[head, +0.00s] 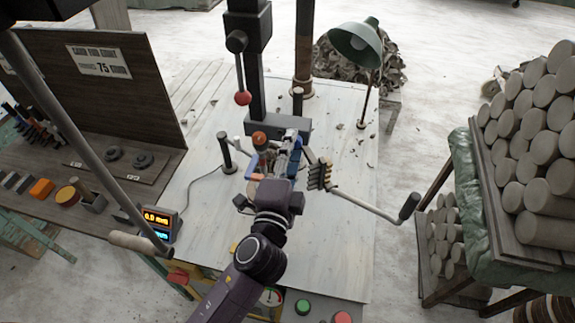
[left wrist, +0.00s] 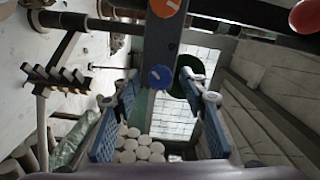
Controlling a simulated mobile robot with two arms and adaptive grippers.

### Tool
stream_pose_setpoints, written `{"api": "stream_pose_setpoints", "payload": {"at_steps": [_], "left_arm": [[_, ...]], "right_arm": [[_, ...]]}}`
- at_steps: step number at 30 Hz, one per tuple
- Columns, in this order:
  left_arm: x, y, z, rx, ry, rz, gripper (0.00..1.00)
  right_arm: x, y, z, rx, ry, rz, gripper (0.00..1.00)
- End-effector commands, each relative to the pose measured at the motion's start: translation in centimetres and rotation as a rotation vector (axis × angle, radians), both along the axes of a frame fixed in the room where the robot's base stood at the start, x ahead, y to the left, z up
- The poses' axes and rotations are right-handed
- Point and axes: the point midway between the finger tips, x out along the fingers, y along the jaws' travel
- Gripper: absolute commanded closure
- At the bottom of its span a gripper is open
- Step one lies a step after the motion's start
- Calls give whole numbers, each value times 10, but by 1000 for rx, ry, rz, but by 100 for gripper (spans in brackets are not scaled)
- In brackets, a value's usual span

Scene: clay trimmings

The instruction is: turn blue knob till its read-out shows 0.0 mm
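The blue knob (left wrist: 160,77), round with a pale pointer mark, shows in the left wrist view on a dark upright, below an orange knob (left wrist: 165,6). My left gripper (head: 281,160) is open, its blue-padded fingers spread either side of the blue knob in the left wrist view. I cannot tell whether the pads touch it. In the head view the gripper hides the knob. The read-out box (head: 157,225) at the left has an orange line above a blue line. The orange line looks like 0.0 mm; the blue digits are too small to read. My right gripper is out of view.
A crank handle (head: 408,206) sticks out to the right, and a red-balled lever (head: 242,97) hangs above. Stacked clay cylinders (head: 545,140) stand at the right. The table's right part is mostly bare.

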Motion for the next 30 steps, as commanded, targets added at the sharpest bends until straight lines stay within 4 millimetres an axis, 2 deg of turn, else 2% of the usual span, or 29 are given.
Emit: {"api": "stream_pose_setpoints", "payload": {"at_steps": [15, 21, 30], "left_arm": [[-87, 17, -2, 1, 5, -1, 60], [-105, 21, -1, 0, 2, 0, 60], [-111, 22, 0, 1, 0, -1, 60]], "right_arm": [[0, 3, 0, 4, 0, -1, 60], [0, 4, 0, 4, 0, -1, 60], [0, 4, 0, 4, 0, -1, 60]]}}
